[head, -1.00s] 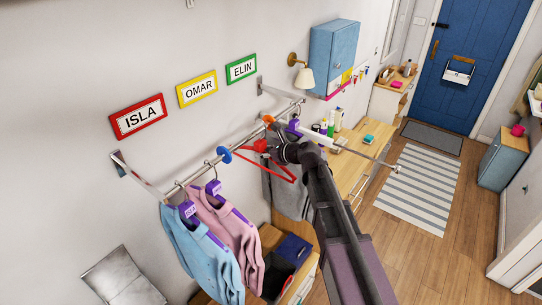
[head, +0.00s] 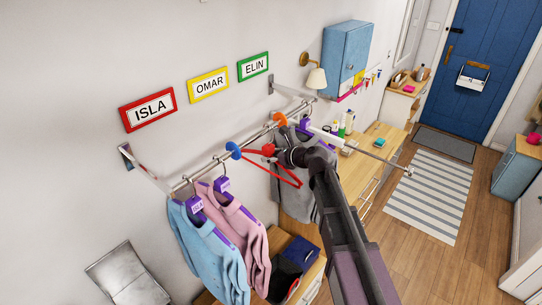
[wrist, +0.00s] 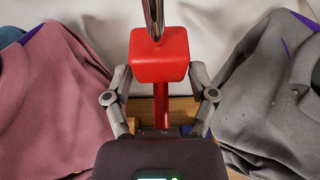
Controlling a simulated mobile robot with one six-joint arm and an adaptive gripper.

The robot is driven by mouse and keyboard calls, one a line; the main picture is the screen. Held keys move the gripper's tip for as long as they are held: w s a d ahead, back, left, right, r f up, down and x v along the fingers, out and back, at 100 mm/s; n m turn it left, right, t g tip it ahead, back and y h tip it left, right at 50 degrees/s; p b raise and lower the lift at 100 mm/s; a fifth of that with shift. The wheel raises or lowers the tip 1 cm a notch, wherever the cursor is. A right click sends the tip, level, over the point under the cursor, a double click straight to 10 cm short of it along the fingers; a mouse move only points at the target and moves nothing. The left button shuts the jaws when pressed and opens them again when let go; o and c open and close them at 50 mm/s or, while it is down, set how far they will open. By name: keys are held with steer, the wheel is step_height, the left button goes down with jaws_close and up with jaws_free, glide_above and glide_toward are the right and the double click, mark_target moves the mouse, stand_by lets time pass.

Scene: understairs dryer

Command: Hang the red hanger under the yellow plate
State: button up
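The red hanger (head: 288,179) is below the rail, between the blue divider (head: 233,150) and the orange divider (head: 280,119). My gripper (head: 272,152) is shut on the hanger's red block; in the wrist view my gripper's fingers (wrist: 160,78) flank the block (wrist: 159,52). A metal hook rises from the block out of the wrist view's top. I cannot tell whether it rests on the rail. The yellow OMAR plate (head: 209,84) is on the wall between the red ISLA plate (head: 148,109) and the green ELIN plate (head: 253,66).
The rail (head: 207,168) carries blue and pink sweaters (head: 212,250) on purple hangers at the left. A grey garment (head: 292,200) hangs past the orange divider. A wooden-topped cabinet (head: 375,152) stands below. The floor by the striped rug (head: 428,195) is free.

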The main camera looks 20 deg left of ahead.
mark_target(271, 148)
steer(key=shift+r, duration=0.1)
stand_by(0.5)
step_height(271, 148, up, 3)
steer(key=p, duration=0.3)
steer(key=shift+s+d, duration=0.1)
steer(key=shift+d, duration=0.1)
steer(key=s+d, duration=0.3)
steer(key=d, duration=0.6)
steer(key=s+d, duration=0.4)
steer(key=d, duration=0.5)
steer(key=shift+s+d+f, duration=0.2)
